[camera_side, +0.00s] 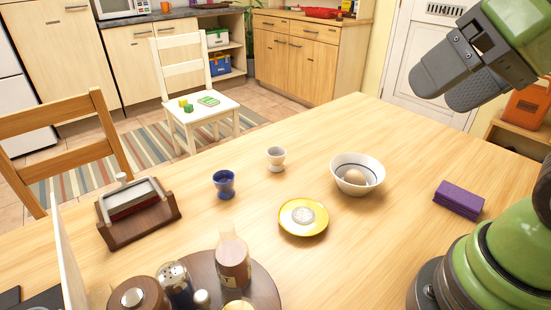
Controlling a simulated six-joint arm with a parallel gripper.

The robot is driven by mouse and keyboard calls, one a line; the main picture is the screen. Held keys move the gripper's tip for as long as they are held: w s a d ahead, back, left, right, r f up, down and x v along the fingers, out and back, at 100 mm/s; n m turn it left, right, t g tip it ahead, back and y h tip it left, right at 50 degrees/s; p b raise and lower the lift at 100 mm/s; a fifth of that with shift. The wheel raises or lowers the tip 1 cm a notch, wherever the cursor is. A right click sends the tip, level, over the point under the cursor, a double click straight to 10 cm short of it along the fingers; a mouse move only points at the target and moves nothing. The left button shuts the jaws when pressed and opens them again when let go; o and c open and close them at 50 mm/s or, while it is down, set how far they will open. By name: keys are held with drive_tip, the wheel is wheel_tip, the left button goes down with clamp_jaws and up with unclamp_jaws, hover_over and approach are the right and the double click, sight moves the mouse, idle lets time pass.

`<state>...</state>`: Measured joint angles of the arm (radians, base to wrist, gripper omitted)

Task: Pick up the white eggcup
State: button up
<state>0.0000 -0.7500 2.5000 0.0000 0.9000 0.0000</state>
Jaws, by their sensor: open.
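The white eggcup (276,158) stands upright on the wooden table, near the table's far edge and a little left of a white bowl. It looks empty, though its inside is small in this view. My gripper (452,88) is at the upper right, high above the table and well away from the eggcup. Its grey fingers point down and to the left, with nothing seen between them. Nothing hides the eggcup.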

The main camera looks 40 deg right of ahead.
idle(0.3)
drive_tip(key=shift+o, duration=0.9)
